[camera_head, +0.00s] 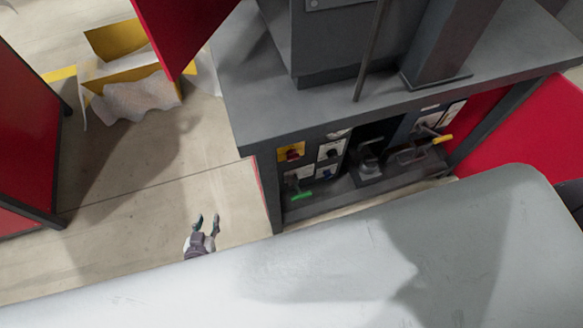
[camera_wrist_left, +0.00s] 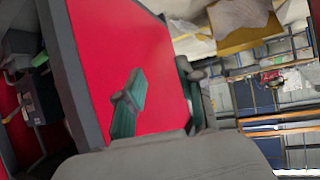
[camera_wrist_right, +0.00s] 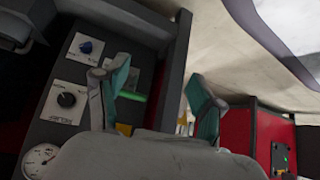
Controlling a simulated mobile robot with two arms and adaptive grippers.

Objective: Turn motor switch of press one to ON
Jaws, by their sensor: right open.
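The press's control panel (camera_head: 318,168) sits under the grey worktop in the head view. It carries a red knob on a yellow plate (camera_head: 291,152), white switch plates (camera_head: 331,151) and a green handle (camera_head: 301,196). The right wrist view shows a black rotary knob (camera_wrist_right: 66,99), a blue knob (camera_wrist_right: 86,46) and the green handle (camera_wrist_right: 132,95). The labels are too small to read, so I cannot tell which is the motor switch. My right gripper (camera_wrist_right: 156,72) is open and empty in front of the panel. My left gripper (camera_head: 207,218) is open and empty, left of the press.
A round gauge (camera_wrist_right: 40,160) is beside the knobs. A yellow-tipped lever (camera_head: 442,139) is at the panel's right. A red cabinet (camera_head: 28,140) stands at the left, with yellow bins (camera_head: 117,38) behind. The floor (camera_head: 165,195) between cabinet and press is clear.

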